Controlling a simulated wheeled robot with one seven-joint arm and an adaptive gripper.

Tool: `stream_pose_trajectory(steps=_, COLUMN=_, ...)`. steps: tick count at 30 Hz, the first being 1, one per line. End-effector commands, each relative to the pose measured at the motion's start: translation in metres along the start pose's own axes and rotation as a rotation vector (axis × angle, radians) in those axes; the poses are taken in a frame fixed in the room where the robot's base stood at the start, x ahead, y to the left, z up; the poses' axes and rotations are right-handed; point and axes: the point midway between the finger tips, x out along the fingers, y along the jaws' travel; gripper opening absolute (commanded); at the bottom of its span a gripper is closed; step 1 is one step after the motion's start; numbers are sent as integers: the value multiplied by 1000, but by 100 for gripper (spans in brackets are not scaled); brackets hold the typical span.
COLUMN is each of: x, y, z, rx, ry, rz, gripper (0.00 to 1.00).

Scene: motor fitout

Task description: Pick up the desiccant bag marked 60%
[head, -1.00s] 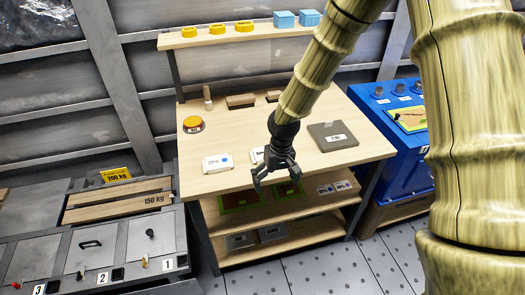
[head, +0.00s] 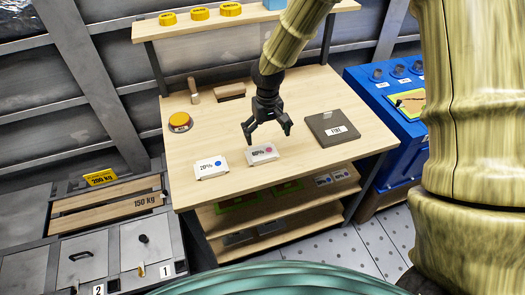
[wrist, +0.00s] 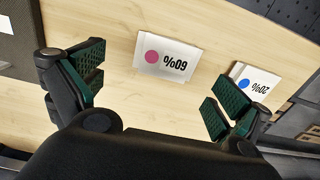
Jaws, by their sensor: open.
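The white desiccant bag marked 60% (head: 262,154), with a pink dot, lies flat on the wooden workbench. In the wrist view the 60% bag (wrist: 167,55) appears upside down, ahead of and between the fingers. A second white bag marked 20% (head: 211,167), with a blue dot, lies to its left on the bench; the wrist view shows that 20% bag (wrist: 254,84) at the right, beyond the right finger. My gripper (head: 268,136) is open and empty, just above and behind the 60% bag, apart from it as far as I can tell.
A grey-brown case (head: 333,128) labelled FIRE or similar lies to the right on the workbench (head: 300,95). A yellow button (head: 180,121) sits at the left. Wooden pieces (head: 230,91) lie at the back.

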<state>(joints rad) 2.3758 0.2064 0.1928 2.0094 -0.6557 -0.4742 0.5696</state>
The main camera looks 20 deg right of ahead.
Motion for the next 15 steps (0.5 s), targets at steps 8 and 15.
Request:
stream_pose_trajectory(steps=8, x=29, y=-6, z=-2, rx=-9, ry=-1, rz=0, gripper=100)
stream_pose_trajectory(steps=15, x=36, y=-6, z=-2, rx=-8, ry=0, rz=0, gripper=100)
